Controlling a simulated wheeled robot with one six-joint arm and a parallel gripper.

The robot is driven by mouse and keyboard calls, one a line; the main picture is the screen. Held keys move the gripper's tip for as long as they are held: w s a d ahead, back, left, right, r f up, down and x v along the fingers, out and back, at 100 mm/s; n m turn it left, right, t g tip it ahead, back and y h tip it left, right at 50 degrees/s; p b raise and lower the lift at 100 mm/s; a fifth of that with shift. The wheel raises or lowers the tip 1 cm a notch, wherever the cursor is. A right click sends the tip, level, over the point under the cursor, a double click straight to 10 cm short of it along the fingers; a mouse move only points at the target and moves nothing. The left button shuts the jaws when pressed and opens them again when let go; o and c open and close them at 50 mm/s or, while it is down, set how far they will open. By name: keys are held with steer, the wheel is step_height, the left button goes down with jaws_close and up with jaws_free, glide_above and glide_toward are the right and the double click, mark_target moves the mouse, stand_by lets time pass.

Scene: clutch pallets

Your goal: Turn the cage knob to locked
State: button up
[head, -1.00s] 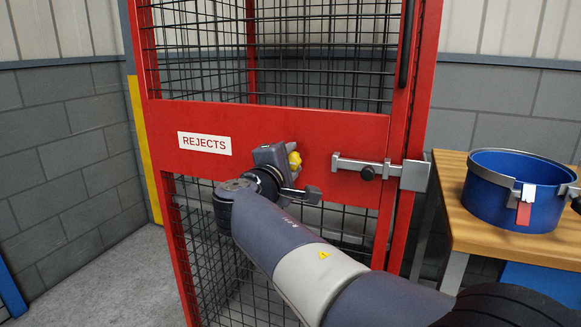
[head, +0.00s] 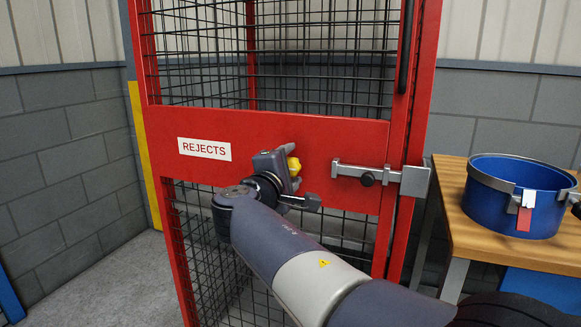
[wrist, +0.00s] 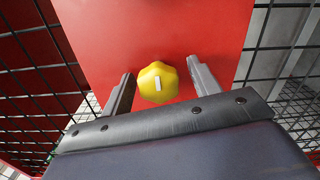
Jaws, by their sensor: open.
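The cage knob (wrist: 158,83) is yellow and faceted, with a pale mark on its face that stands nearly upright in the wrist view. It sits on the red panel of the cage door and also shows in the head view (head: 293,166), partly hidden by my gripper. My gripper (wrist: 159,80) is open, with one finger on each side of the knob and a gap visible on both sides. In the head view my gripper (head: 290,168) is close in front of the panel.
A grey sliding bolt (head: 366,177) crosses the door's right edge. A REJECTS label (head: 204,149) is left of the knob. Black wire mesh (head: 310,60) fills the door above and below the panel. A blue round tub (head: 510,205) stands on a wooden bench (head: 470,232) at right.

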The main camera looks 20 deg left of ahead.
steer(key=s, duration=1)
steer(key=shift+s+a+p, duration=0.35)
steer(key=shift+a+p, duration=0.1)
steer(key=w, duration=0.7)
steer(key=w+d+b, duration=0.1)
steer(key=w, duration=0.3)
steer(key=shift+s, duration=0.1)
steer(key=shift+a, duration=0.1)
